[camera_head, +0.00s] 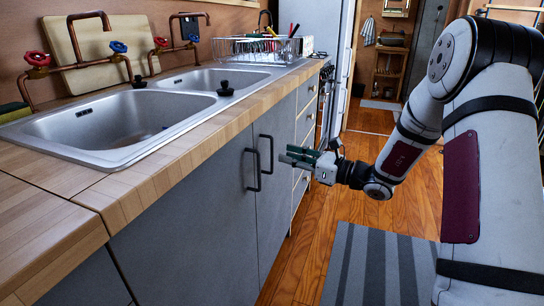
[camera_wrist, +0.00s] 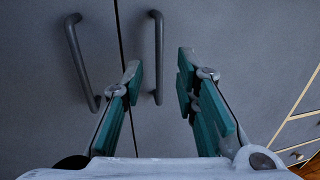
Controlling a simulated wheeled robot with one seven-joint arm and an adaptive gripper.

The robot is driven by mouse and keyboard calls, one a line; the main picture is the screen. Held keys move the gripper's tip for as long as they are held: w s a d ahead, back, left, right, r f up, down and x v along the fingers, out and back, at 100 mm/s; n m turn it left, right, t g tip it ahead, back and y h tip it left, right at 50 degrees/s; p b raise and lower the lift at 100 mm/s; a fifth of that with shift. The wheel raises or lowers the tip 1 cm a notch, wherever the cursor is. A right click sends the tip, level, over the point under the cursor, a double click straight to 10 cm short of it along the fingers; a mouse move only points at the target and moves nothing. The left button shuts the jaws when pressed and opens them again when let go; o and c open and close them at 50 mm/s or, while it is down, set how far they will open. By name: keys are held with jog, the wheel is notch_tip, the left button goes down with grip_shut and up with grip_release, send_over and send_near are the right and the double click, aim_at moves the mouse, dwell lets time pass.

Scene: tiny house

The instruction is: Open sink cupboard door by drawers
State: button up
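The sink cupboard has two grey doors, both shut. The door by the drawers (camera_head: 272,210) is the right one; it also shows in the wrist view (camera_wrist: 225,30). Its dark bar handle (camera_head: 268,153) is upright and stands beside the other door's handle (camera_head: 252,170). In the wrist view the right handle (camera_wrist: 159,55) appears between my fingers, closer to the left finger, and the left handle (camera_wrist: 80,62) lies outside them. My gripper (camera_head: 290,157) is open in front of the right door, its green-padded fingers (camera_wrist: 160,78) apart and empty. I cannot tell whether a finger touches the handle.
Drawers (camera_head: 306,122) stand right of the cupboard and show at the wrist view's right edge (camera_wrist: 298,130). The wooden worktop (camera_head: 150,190) with the double sink (camera_head: 110,125) overhangs the doors. A striped mat (camera_head: 375,265) lies on the open wooden floor (camera_head: 325,215).

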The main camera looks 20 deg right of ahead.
jog(key=b, duration=0.2)
send_over(272, 172)
jog(key=shift+w+d, duration=0.1)
jog(key=shift+w, duration=0.15)
grip_shut()
